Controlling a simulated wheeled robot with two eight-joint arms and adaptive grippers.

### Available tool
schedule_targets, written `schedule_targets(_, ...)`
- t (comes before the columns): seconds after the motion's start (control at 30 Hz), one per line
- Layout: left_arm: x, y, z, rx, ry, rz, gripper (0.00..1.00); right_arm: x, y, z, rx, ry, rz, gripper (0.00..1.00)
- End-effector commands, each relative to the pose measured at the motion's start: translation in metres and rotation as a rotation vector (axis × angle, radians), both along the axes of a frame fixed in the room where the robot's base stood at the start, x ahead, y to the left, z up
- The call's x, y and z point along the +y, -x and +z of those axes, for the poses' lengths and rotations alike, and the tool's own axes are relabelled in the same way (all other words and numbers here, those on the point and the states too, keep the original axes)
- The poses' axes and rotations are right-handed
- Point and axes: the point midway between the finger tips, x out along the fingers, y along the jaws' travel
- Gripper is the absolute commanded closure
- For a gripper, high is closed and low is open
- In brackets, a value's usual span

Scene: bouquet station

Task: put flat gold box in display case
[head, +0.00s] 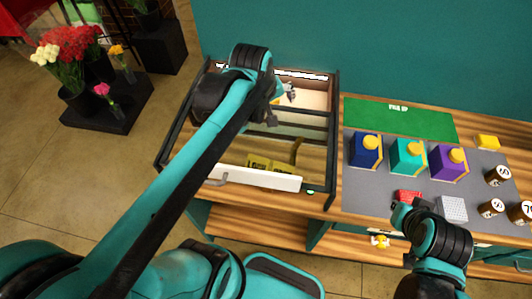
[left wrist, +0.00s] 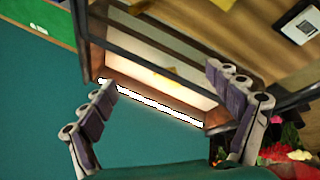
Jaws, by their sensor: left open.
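The display case (head: 335,130) has a dark frame and glass top, with a white front bar and handle. A small flat gold piece (left wrist: 167,78), which looks like the flat gold box, lies inside the case near its bright light strip in the left wrist view. In the head view my left arm largely hides that area. My left gripper (head: 284,97) is over the rear of the case. In the left wrist view its fingers (left wrist: 160,78) are wide apart, with nothing between them. My right gripper is mostly hidden by its own wrist near the red block, so its fingers are unclear.
Blue, teal and purple boxes (head: 408,155) stand on a grey mat right of the case, with several brown jars (head: 497,176) and a yellow block (head: 487,142). A green mat (head: 400,117) lies behind. Flower buckets (head: 75,100) stand at far left.

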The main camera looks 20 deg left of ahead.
Motion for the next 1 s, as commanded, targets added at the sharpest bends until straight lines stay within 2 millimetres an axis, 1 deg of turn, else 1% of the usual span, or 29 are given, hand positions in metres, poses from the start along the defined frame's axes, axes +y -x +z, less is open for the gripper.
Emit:
schedule_targets(0.03,-0.007,0.019,-0.005,-0.019,-0.045,-0.093,0.11,0.000,0.000,0.000,0.000,0.000,0.000,1.00)
schedule_targets(0.1,-0.014,0.040,-0.012,-0.048,-0.120,-0.235,0.11,0.000,0.000,0.000,0.000,0.000,0.000,1.00)
schedule_targets(0.2,-0.023,0.067,-0.025,-0.088,-0.225,-0.422,0.11,0.000,0.000,0.000,0.000,0.000,0.000,1.00)
schedule_targets(0.3,-0.029,0.089,-0.038,-0.120,-0.319,-0.577,0.11,0.000,0.000,0.000,0.000,0.000,0.000,1.00)
schedule_targets(0.4,-0.033,0.102,-0.049,-0.141,-0.390,-0.686,0.11,0.000,0.000,0.000,0.000,0.000,0.000,1.00)
schedule_targets(0.5,-0.034,0.110,-0.055,-0.153,-0.432,-0.750,0.11,0.000,0.000,0.000,0.000,0.000,0.000,1.00)
schedule_targets(0.63,-0.035,0.112,-0.058,-0.159,-0.450,-0.777,0.11,0.000,0.000,0.000,0.000,0.000,0.000,1.00)
schedule_targets(0.87,-0.035,0.112,-0.057,-0.158,-0.449,-0.775,0.11,0.000,0.000,0.000,0.000,0.000,0.000,1.00)
schedule_targets(1.0,-0.035,0.112,-0.049,-0.157,-0.448,-0.775,0.11,0.000,0.000,0.008,0.000,0.000,0.000,1.00)
